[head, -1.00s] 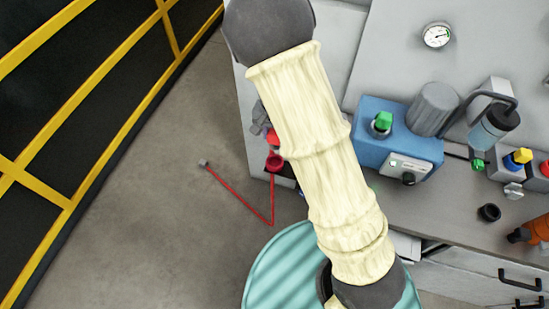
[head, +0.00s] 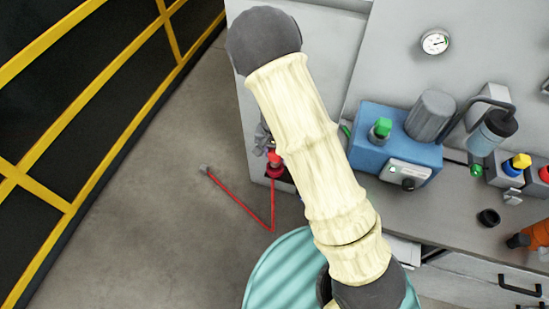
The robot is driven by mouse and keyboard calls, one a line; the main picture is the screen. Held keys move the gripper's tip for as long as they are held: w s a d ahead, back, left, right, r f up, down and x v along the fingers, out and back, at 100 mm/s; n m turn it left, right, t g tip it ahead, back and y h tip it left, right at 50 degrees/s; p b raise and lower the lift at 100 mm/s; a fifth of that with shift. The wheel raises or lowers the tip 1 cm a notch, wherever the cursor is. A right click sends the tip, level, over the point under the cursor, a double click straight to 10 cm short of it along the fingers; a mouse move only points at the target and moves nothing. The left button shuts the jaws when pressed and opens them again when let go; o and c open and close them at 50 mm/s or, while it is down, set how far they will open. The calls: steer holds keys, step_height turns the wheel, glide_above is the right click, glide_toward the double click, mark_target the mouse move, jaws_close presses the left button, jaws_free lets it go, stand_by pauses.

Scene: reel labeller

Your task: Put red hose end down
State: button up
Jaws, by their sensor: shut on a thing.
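My gripper (head: 262,138) shows as a small grey part at the left edge of my pale-sleeved arm, largely hidden by it. It is shut on the red hose end (head: 274,157), a small red piece just below it. The held end is right above a round red fitting (head: 275,172) at the bench's left side; I cannot tell whether they touch. The thin red hose (head: 240,202) runs down from that fitting, bends sharply low down, and goes up left to a small grey end piece (head: 205,169) over the floor.
A teal ribbed drum (head: 285,270) stands below my arm. The grey bench (head: 450,210) carries a blue pump unit (head: 375,150), a black ring (head: 488,218) and coloured fittings. A black and yellow barrier (head: 110,135) is at left, with clear floor between.

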mark_target(275, 159)
step_height(275, 159, down, 4)
steer(key=shift+r, duration=0.2)
steer(key=shift+f, duration=0.15)
steer(key=o, duration=1.1)
step_height(275, 159, up, 12)
steer(key=shift+r, duration=0.2)
